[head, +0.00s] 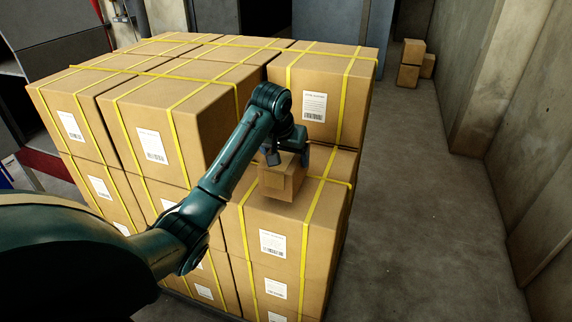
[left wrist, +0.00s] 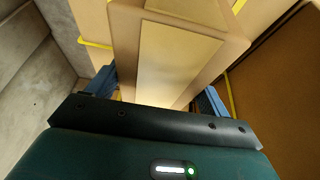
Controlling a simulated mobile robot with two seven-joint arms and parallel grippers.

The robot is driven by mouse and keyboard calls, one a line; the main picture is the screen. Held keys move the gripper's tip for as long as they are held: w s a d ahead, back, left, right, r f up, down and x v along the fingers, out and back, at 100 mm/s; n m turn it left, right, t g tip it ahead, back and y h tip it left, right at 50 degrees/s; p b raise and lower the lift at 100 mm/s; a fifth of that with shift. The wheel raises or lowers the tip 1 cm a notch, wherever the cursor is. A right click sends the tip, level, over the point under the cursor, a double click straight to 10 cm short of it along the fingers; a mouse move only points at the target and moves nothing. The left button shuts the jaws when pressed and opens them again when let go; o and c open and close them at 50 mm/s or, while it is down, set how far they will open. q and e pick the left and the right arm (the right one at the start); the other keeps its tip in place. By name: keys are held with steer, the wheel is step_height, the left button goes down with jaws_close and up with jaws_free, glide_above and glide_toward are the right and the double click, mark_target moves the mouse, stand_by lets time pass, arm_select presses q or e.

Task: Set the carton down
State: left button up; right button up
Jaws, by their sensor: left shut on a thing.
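A small brown carton (head: 281,178) is in my left gripper (head: 290,155), just over the top of a lower strapped box (head: 297,214) at the front right of the stack. I cannot tell whether the carton touches that box. In the left wrist view the carton (left wrist: 180,55) sits between the two blue fingers of the left gripper (left wrist: 155,90), which are shut on its sides. The left arm comes in from the left across the stack. My right gripper is not in view.
Large strapped boxes (head: 165,115) stand higher to the left, and another tall box (head: 318,98) stands behind the carton. Small boxes (head: 411,65) lie on the far floor. A concrete wall (head: 530,130) runs along the right, with clear floor (head: 425,200) between.

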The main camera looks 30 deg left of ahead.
arm_select(q)
steer(key=shift+f, duration=1.45)
steer(key=o, duration=1.5)
steer(key=shift+f, duration=0.2)
steer(key=v, duration=1.1)
steer(key=shift+r, duration=0.15)
steer(key=shift+s+d+r, duration=0.15)
steer(key=shift+s+r, duration=0.1)
steer(key=shift+r, duration=0.2)
